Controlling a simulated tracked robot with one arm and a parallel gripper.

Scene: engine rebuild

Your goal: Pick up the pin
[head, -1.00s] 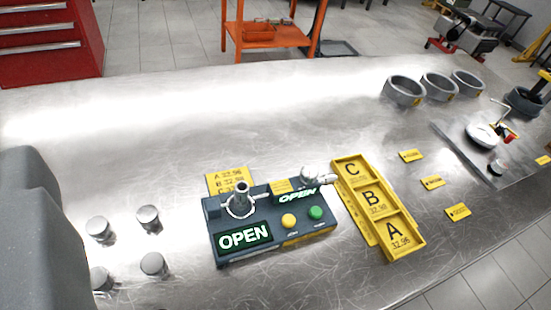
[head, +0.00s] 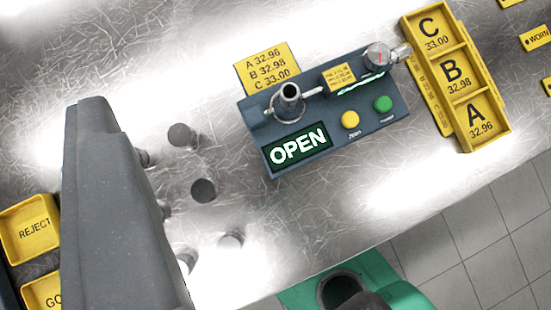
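Several short grey metal pins stand on the steel bench left of the gauge box; one pin (head: 182,135) is at the back and a darker one (head: 204,190) is nearer. Others stand lower down, one pin (head: 231,239) among them, and some are partly hidden. I cannot tell which one the task means. A large grey part of my gripper (head: 112,210) fills the left side and covers the area beside the pins. Its fingertips cannot be made out, and no held pin shows.
The dark gauge box (head: 330,112) reads OPEN and has a metal post, a yellow button and a green button. A yellow A, B, C tray (head: 482,130) lies right of it. A yellow REJECT tray (head: 30,228) is at left. The bench front edge runs along the lower right.

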